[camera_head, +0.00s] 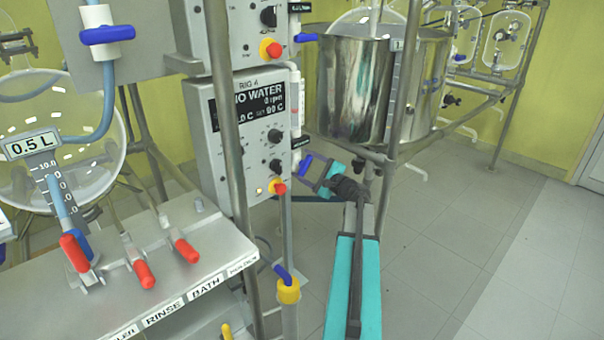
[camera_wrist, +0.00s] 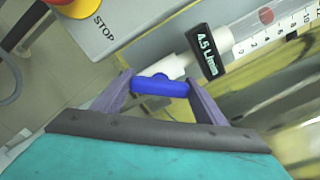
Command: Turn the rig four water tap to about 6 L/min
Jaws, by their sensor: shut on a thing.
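The blue tap handle (camera_wrist: 160,86) of rig four sits between the two fingers of my gripper (camera_wrist: 160,88), which is shut on it. A white tap body (camera_wrist: 172,66) joins it to a clear flow tube (camera_wrist: 266,18) with a red float and a number scale. A black tag (camera_wrist: 208,52) beside the tube reads 4.5 L/min. In the head view the blue handle (camera_head: 306,164) is at the right side of the rig 4 control box (camera_head: 205,150), with my gripper (camera_head: 318,178) at it. The box display (camera_head: 250,103) reads NO WATER.
A red stop button (camera_head: 278,187) is on the box close to the tap; it also shows in the wrist view (camera_wrist: 73,5). A steel vessel (camera_head: 355,90) and frame posts stand behind my arm. Red-handled valves (camera_head: 140,272) are on the left bench. Floor at right is clear.

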